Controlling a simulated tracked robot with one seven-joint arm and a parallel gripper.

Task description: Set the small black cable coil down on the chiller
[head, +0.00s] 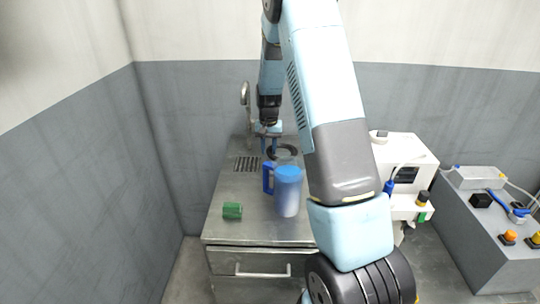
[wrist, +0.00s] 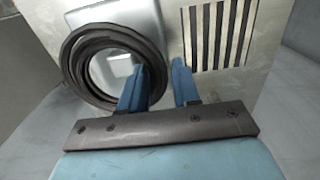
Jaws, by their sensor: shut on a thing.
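The small black cable coil (wrist: 73,68) is a dark ring of several turns in the wrist view; it also shows in the head view (head: 290,146). My gripper (wrist: 160,82) is shut on the coil's right side, one blue finger inside the ring and the other outside. In the head view my gripper (head: 269,146) is over the back of the steel counter, by the sink. I cannot tell whether the coil touches the surface below. A white machine (head: 405,152) stands to the right of the counter; it may be the chiller, but I cannot be sure.
The steel counter (head: 235,205) holds a blue-lidded jug (head: 288,190) and a green cylinder (head: 232,211). A slotted drain (head: 247,163) and a tap (head: 245,93) are near the back. A grey cabinet (head: 485,232) with buttons and cables stands far right. My arm hides part of the middle.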

